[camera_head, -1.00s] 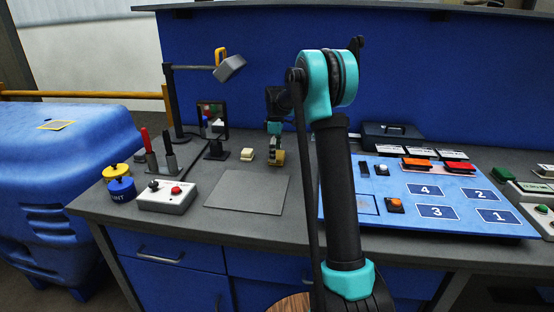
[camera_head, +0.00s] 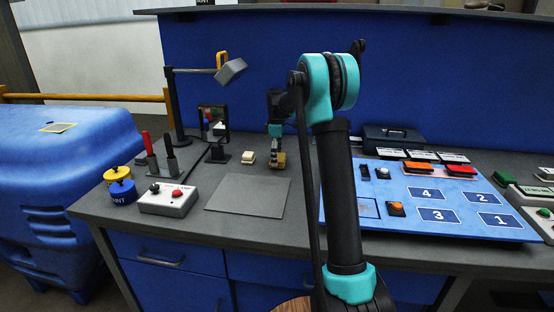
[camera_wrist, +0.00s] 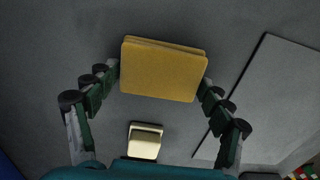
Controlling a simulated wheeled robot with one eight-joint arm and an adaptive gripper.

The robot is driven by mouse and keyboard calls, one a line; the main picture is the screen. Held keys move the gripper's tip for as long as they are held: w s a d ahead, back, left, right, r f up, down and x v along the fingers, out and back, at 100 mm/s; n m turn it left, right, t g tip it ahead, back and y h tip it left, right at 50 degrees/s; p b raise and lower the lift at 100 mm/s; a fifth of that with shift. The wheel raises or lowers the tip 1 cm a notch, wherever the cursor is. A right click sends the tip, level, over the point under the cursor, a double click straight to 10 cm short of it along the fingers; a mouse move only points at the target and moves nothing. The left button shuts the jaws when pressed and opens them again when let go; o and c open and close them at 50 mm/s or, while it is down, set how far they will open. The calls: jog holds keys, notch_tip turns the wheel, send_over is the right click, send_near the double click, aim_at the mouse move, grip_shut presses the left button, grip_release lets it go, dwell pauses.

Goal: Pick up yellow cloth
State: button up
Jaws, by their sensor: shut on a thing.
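The yellow cloth (camera_wrist: 163,72) is a flat, thick, folded-looking rectangle between my two fingertips in the wrist view. It also shows small in the head view (camera_head: 280,161), at the lower end of my gripper (camera_head: 276,151), near the back of the grey worktop. In the wrist view my gripper (camera_wrist: 161,82) has one finger against each short side of the cloth and is shut on it. I cannot tell whether the cloth is clear of the worktop.
A cream block (camera_wrist: 145,141) sits close beside the cloth. A grey mat (camera_head: 247,194) lies in front. A blue numbered board (camera_head: 450,228) is right, a button box (camera_head: 167,201) left. A lamp (camera_head: 231,71) and small mirror (camera_head: 213,123) stand behind left.

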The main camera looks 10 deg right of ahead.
notch_tip(320, 180, up, 20)
jog(key=shift+f, duration=0.15)
dwell(0.3)
jog(key=o, duration=0.4)
jog(key=shift+c, duration=1.4)
jog(key=shift+s, duration=0.1)
